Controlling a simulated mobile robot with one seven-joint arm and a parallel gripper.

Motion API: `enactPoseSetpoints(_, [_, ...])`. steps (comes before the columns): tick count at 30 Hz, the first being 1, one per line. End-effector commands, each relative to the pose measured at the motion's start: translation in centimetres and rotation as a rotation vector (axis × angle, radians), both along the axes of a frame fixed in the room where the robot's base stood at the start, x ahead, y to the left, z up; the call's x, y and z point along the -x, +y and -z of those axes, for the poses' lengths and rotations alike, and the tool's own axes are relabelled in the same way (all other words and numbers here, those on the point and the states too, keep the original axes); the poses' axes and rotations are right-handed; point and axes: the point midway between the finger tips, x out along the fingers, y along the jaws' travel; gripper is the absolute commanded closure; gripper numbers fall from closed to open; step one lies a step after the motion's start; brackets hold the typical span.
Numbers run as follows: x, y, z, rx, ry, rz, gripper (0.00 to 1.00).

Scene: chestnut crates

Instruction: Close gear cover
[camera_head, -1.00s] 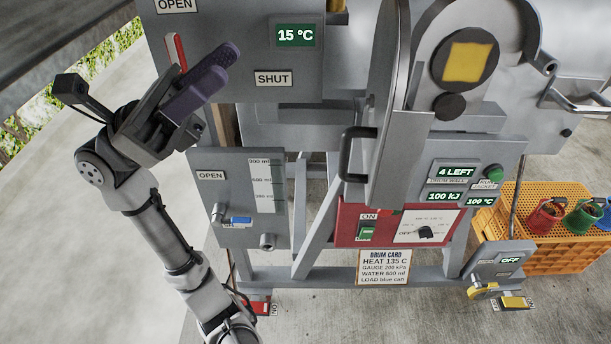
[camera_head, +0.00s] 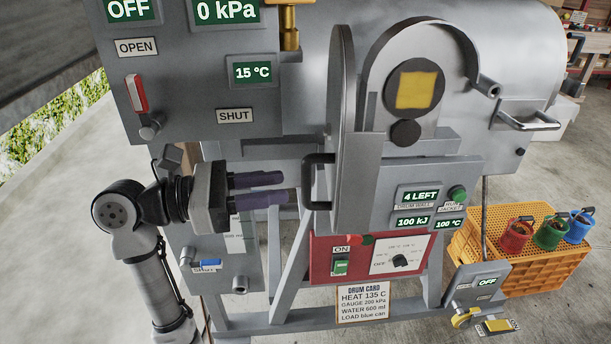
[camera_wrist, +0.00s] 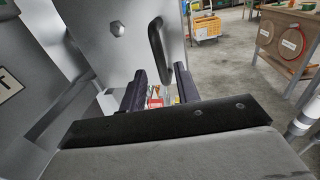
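The gear cover (camera_head: 341,120) is a tall grey panel that stands swung out from the machine's front. Its black handle (camera_head: 312,182) is on its left side. The gear opening beside it shows a dark disc with a yellow square (camera_head: 416,90). In the wrist view the cover (camera_wrist: 98,42) fills the upper left, and its handle (camera_wrist: 158,50) is just ahead of the fingers. My gripper (camera_head: 283,188) is open, its two dark fingers pointing right at the handle, close to it. The wrist view shows a gap between the fingers (camera_wrist: 158,88), with nothing held.
A red panel (camera_head: 325,267) with switch and dial sits below the cover. A grey control box (camera_head: 190,95) with a red lever (camera_head: 137,93) is above my arm. An orange crate (camera_head: 505,265) with several coloured cans stands right. Open floor lies left.

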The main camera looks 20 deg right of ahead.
Motion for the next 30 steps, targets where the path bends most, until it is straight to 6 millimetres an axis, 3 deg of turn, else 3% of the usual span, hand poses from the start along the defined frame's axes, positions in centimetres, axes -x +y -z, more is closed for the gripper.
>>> enactPoseSetpoints(3, [0.5, -2.5, -0.2, 0.0, 0.0, 0.003, 0.68])
enactPoseSetpoints(9, [0.9, -5.1, -0.1, 0.0, 0.0, 0.002, 0.68])
enactPoseSetpoints(22, [1.1, -6.0, 0.0, 0.001, 0.0, -0.001, 0.68])
enactPoseSetpoints(30, [1.1, -6.0, 0.0, 0.001, 0.0, 0.0, 1.0])
